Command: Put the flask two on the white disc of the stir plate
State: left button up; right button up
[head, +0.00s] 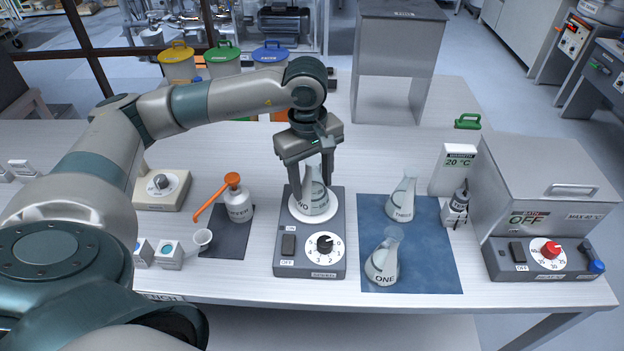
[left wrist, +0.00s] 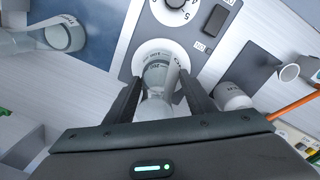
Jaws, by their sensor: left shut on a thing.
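My left gripper (head: 311,184) comes down from above and is shut on the flask, one finger on each side. In the left wrist view the flask (left wrist: 158,75) is between the fingers, with the disc (left wrist: 146,50) beneath it. My right gripper is not in view.
Flask three (head: 402,198) and flask one (head: 383,260) stand on a blue mat (head: 435,255) to the right. A white bottle (head: 238,205) with an orange spout stands left on a dark mat. A lidded metal bath (head: 545,190) is at far right.

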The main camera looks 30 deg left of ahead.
aim_at(311, 160)
pick_arm(q)
jog(key=o, duration=1.2)
jog(key=shift+o, duration=0.2)
jog(key=shift+r, duration=0.15)
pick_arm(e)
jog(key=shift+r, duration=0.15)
pick_arm(q)
jog(key=shift+r, duration=0.25)
jog(key=r+b, duration=0.3)
jog(key=r, duration=0.5)
jog(key=shift+s+r, duration=0.1)
jog(key=shift+s, duration=0.1)
notch_tip(311, 160, up, 3)
jog(key=shift+s+a+r, duration=0.1)
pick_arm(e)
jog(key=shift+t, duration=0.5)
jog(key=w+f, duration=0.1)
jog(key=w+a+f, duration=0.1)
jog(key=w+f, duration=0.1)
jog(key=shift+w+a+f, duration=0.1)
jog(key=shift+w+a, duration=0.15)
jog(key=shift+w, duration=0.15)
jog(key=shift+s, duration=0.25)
